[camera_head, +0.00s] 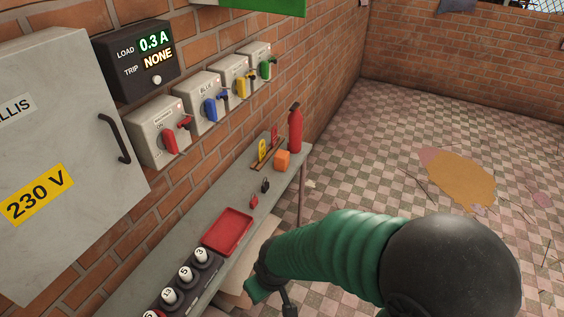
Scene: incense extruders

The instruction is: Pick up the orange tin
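The orange tin (282,160) is a small orange block-like thing standing near the far end of the narrow grey bench along the brick wall. My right arm, green and black, comes in from the lower right. Its hand (270,288) hangs at the bottom of the picture, beside the bench's front edge and well short of the tin. The hand is small and partly cut off by the lower edge, so its fingers cannot be made out clearly. Nothing touches the tin. My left gripper is not in view.
A red extinguisher-like cylinder (295,131) stands just behind the tin. A rack with yellow and red tags (263,150) is left of it. A red tray (228,232), small padlock-like items (254,201) and numbered knobs (185,275) occupy the nearer bench. Switch boxes line the wall.

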